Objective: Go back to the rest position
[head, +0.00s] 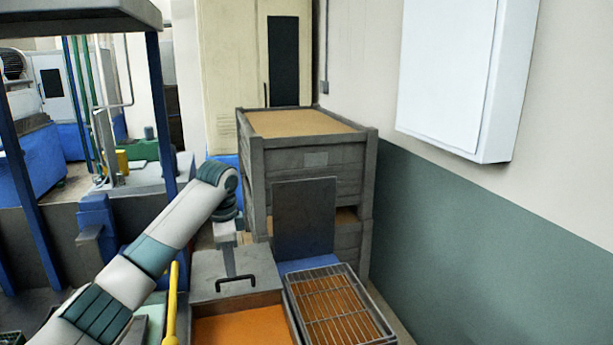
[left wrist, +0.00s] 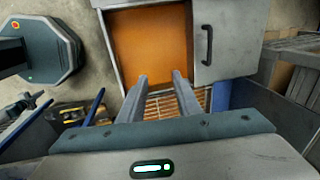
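My left arm reaches in from the lower left of the head view. Its gripper (head: 226,236) points down beside the grey crate stack, and its fingertips are hard to make out there. In the left wrist view the two fingers of the left gripper (left wrist: 159,84) stand apart with nothing held between them. Beyond them lie an orange surface in a grey frame (left wrist: 150,45) and a wire grate (left wrist: 160,107). My right gripper is in neither view.
Large grey crates (head: 308,160) stand just right of the left gripper. A wire basket (head: 338,305) sits beside the orange-topped box (head: 240,326). A grey lid with a black handle (head: 236,277) lies behind that box. A yellow bar (head: 171,305) rises near my left arm. A wall closes the right side.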

